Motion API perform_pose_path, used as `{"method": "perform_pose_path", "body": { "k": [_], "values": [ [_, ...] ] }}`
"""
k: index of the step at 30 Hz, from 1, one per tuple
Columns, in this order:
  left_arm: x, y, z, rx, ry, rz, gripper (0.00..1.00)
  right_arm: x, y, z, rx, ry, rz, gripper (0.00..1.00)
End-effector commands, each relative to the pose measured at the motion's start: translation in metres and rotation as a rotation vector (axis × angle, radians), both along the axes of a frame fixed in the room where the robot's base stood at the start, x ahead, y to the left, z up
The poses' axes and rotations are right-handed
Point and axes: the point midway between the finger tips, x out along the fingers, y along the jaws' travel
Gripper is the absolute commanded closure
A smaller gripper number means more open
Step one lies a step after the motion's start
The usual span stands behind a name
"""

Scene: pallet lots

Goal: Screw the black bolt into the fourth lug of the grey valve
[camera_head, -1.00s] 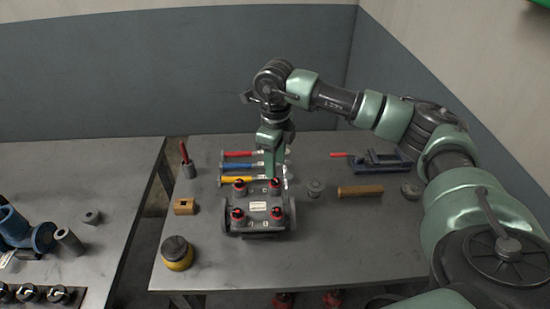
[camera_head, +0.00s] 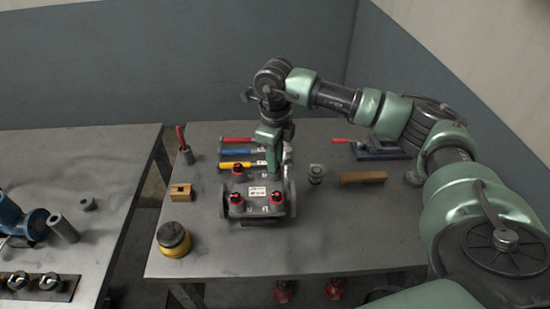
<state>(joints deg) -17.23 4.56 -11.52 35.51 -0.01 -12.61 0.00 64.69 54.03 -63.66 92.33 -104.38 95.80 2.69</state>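The grey valve (camera_head: 258,203) lies on the middle table, with a white label on top and flanges at its left and right sides. Red-and-black pieces show at its corner lugs, such as the front left one (camera_head: 237,199) and the front right one (camera_head: 276,199). My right gripper (camera_head: 273,168) points down at the valve's back right lug. Its fingers cover much of that lug, and I cannot make out whether they hold a bolt. No separate black bolt can be told apart. My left gripper is not in view.
Red, blue and yellow-handled tools (camera_head: 236,153) lie behind the valve. A small grey fitting (camera_head: 316,174), a wooden block (camera_head: 363,178) and a blue vise (camera_head: 382,150) are to the right. A yellow-and-black tin (camera_head: 173,239) and a small wooden block (camera_head: 181,192) are to the left. The table front is clear.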

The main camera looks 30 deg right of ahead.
Motion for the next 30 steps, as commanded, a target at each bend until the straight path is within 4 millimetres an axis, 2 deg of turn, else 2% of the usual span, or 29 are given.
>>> {"method": "perform_pose_path", "body": {
  "k": [5,8,30],
  "values": [
    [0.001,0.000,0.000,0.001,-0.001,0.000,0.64,0.000,0.000,0.000,0.000,0.000,-0.022,1.00],
    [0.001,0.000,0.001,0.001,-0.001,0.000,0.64,0.000,0.000,0.000,0.000,0.001,-0.129,1.00],
    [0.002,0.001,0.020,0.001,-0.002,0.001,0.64,0.000,0.000,0.000,0.000,0.002,-1.340,1.00]
  ]
}}
